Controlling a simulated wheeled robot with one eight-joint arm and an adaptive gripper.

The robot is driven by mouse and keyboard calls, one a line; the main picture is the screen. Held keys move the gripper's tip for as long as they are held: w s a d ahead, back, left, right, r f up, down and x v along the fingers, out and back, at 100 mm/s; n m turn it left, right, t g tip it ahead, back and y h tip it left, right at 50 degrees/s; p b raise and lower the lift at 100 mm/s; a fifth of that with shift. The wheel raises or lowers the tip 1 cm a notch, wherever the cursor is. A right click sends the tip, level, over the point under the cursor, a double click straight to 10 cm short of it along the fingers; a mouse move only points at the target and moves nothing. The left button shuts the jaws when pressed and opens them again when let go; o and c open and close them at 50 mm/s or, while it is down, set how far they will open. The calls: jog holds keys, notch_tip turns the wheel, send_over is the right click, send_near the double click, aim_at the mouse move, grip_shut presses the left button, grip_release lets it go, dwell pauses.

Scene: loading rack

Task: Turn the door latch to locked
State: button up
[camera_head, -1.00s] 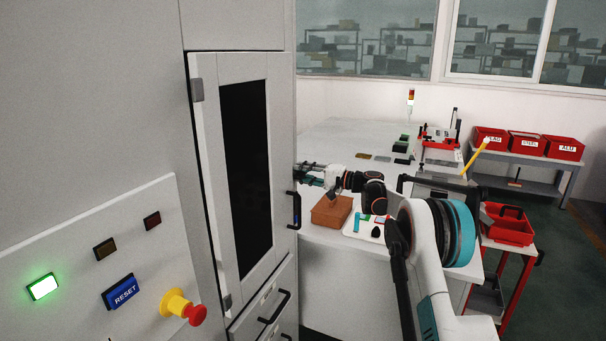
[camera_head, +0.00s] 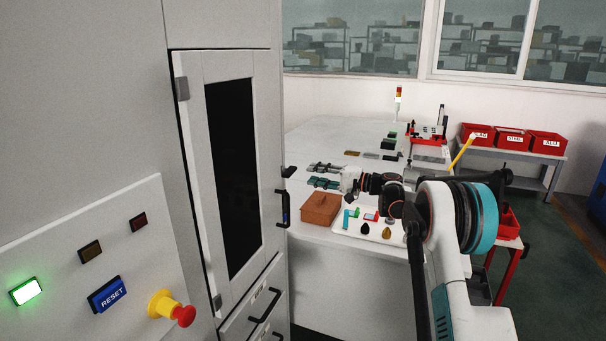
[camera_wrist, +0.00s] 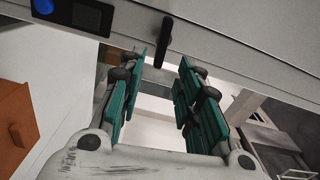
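The door latch (camera_head: 288,172) is a small dark lever at the right edge of the grey cabinet door (camera_head: 194,125), just above the dark door handle (camera_head: 283,208). In the wrist view the latch (camera_wrist: 163,42) is a black bar on the light panel, just beyond my fingertips and roughly between them. My gripper (camera_head: 311,175) is to the right of the latch, its two fingers spread with a gap between them and the door edge. The wrist view also shows my gripper (camera_wrist: 161,72) open with teal-padded fingers and nothing held.
A brown box (camera_head: 320,208) and a white tray (camera_head: 372,235) of small parts lie on the table below my gripper. A control panel with a RESET button (camera_head: 109,295) and red emergency stop (camera_head: 183,316) is at the left. Red bins (camera_head: 512,139) stand behind.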

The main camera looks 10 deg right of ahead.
jog(key=shift+v, duration=1.35)
jog(key=shift+a, duration=0.1)
jog(key=s+a+r+n+g+h+b, duration=0.1)
jog(key=s+a+r+h, duration=0.1)
jog(key=s+a, duration=0.45)
jog(key=s+a+r+n+g+h, duration=0.1)
jog(key=s+a+g+h, duration=0.2)
jog(key=s, duration=0.7)
jog(key=s+a+r+n+h+b, duration=0.1)
jog(key=s+a+r+h, duration=0.1)
jog(key=s+a, duration=0.5)
jog(key=s+d+f+n+h, duration=0.1)
jog(key=s+f, duration=0.3)
jog(key=s, duration=0.6)
jog(key=s+d+f+n+h+b, duration=0.1)
jog(key=s+d+f+h, duration=0.2)
jog(key=s, duration=0.7)
jog(key=s+d+f+n+h+b, duration=0.1)
jog(key=s+d+f+h, duration=0.1)
jog(key=s+f, duration=0.4)
jog(key=s+h, duration=0.1)
jog(key=s, duration=0.4)
jog(key=shift+d+t+h, duration=0.25)
jog(key=shift+t+h, duration=0.05)
